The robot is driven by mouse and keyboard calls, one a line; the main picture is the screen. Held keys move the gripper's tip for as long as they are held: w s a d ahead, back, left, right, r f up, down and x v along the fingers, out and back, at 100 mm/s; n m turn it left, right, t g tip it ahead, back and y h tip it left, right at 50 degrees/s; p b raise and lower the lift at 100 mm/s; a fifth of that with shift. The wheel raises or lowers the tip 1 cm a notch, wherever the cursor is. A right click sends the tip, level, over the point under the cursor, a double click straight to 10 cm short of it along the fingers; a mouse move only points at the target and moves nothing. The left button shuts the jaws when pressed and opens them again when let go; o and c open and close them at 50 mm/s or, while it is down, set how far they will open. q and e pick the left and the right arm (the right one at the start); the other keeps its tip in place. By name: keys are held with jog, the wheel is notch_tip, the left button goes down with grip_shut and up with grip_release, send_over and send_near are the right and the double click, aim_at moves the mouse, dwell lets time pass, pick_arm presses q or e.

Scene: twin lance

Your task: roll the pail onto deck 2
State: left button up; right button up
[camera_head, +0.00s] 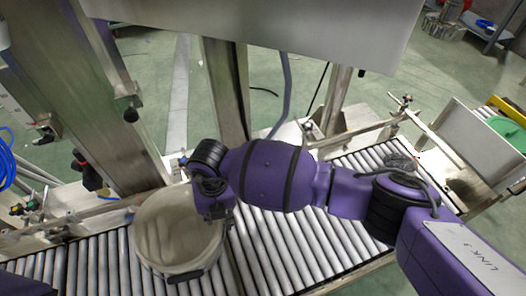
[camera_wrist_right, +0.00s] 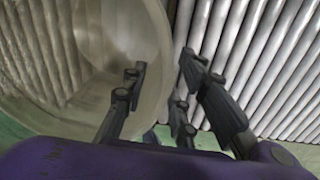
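A wide, pale, round pail (camera_head: 160,232) stands open side up on the left part of the roller deck (camera_head: 85,262). A dark clip shows at its near rim. My right arm reaches in from the right, its wrist over the pail's right rim. In the right wrist view my right gripper (camera_wrist_right: 162,86) is open. One finger is in front of the pail's inside (camera_wrist_right: 95,60), the others are past its rim over the rollers. I cannot tell whether they touch the wall. No mark shows which deck is deck 2. My left gripper is not in view.
More rollers (camera_head: 310,240) run to the right, past a seam beside the pail, and are bare where visible. Steel posts (camera_head: 222,85) and a large panel (camera_head: 265,20) stand behind the line. A grey bin with a green item (camera_head: 508,132) is at far right.

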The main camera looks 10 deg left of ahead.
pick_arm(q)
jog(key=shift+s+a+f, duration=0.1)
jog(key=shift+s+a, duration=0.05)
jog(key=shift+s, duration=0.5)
pick_arm(e)
notch_tip(320, 180, up, 12)
jog(key=shift+w+d, duration=0.25)
jog(key=shift+d, duration=0.15)
